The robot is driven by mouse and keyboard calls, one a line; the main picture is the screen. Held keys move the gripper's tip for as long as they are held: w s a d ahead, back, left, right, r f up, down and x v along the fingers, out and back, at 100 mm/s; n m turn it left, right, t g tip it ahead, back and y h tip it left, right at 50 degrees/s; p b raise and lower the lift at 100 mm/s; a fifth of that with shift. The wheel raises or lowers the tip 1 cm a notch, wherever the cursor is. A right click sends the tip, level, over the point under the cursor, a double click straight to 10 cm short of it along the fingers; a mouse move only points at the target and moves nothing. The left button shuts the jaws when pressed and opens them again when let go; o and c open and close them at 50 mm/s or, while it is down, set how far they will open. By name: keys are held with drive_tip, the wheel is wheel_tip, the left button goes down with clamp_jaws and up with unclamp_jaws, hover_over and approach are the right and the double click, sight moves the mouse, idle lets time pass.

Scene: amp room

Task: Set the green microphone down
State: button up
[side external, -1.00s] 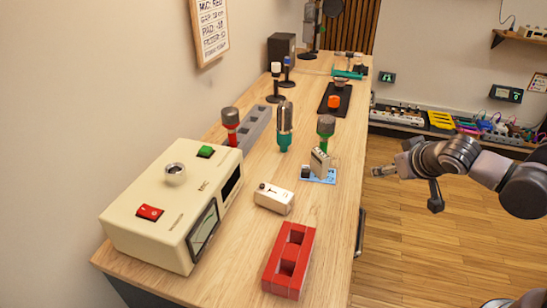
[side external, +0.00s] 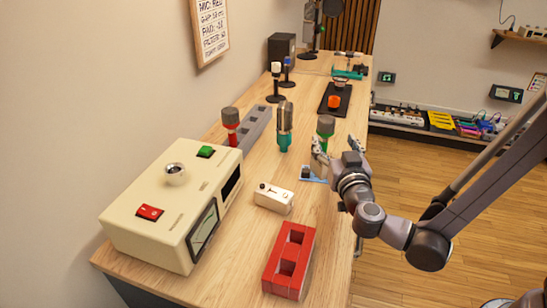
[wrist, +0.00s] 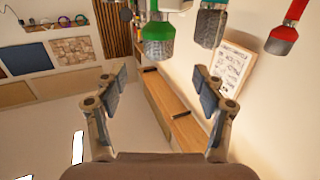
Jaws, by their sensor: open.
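The green microphone (side external: 325,126) has a grey head over a green body and stands upright on the bench. Its lower part is hidden behind my gripper. My gripper (side external: 339,147) is open at the bench's right edge, just in front of the microphone in the side view. In the wrist view the open fingers (wrist: 161,85) have nothing between them. The green microphone (wrist: 158,31) shows beyond them at the top edge, partly cut off.
A teal microphone (side external: 284,128) and a red one (side external: 231,126) stand to its left. A blue board (side external: 312,173) lies by my gripper, partly covered. A white box (side external: 273,198), red block (side external: 301,232) and cream amplifier (side external: 140,216) are nearer.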

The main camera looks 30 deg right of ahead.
sight(328, 128)
drive_tip(key=x, duration=0.9)
drive_tip(key=shift+w+d+f, duration=0.2)
drive_tip(key=shift+w+d, duration=0.05)
drive_tip(key=shift+w, duration=0.05)
clamp_jaws()
